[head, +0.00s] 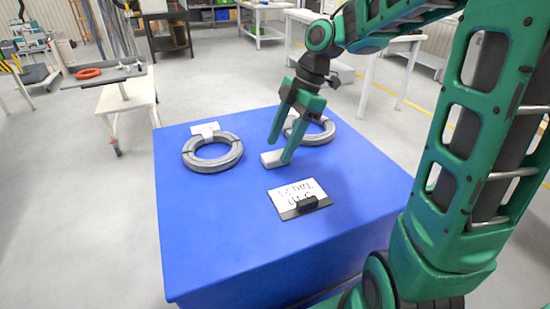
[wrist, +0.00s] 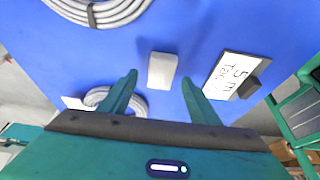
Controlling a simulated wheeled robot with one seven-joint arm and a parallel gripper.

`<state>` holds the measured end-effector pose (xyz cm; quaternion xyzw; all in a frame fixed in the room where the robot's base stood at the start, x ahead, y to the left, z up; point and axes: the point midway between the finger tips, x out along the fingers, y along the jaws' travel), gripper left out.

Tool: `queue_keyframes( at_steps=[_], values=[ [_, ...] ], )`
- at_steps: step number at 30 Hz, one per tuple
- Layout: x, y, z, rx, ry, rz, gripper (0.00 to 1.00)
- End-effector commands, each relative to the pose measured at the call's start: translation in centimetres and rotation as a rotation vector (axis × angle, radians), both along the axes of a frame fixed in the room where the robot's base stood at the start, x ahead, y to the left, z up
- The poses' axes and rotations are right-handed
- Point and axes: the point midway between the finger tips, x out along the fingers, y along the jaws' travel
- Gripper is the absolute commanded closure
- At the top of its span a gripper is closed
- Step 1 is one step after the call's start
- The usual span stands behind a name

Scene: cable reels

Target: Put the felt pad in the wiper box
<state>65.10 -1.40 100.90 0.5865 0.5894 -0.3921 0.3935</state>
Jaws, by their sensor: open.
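A pale grey rectangular block, which looks like the felt pad (head: 271,159), lies on the blue table. My gripper (head: 279,152) is above it, pointing down, with its green fingers apart and nothing held. In the wrist view the pad (wrist: 162,70) shows in the gap between the two fingertips (wrist: 160,78), with blue table on both sides of it. One finger overlaps the pad's right end in the head view. I cannot tell the exact height of the fingertips over it. I cannot make out a wiper box in either view.
A grey cable coil (head: 212,153) lies left on the blue table (head: 215,230), another coil (head: 318,131) behind my gripper. A sign card (head: 298,196) with a black clip lies in front of the pad. The table's front left is clear.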

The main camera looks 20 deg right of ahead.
Motion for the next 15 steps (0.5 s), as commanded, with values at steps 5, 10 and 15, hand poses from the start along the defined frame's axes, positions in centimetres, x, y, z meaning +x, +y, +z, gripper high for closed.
queue_keyframes(
  at_steps=[5,10,15],
  values=[
    [0.0,0.7,-1.8,0.000,0.001,-0.001,0.44],
    [0.0,0.8,-2.1,0.000,0.000,-0.001,0.44],
    [0.0,0.8,-2.1,0.000,0.000,-0.001,0.56]
  ],
)
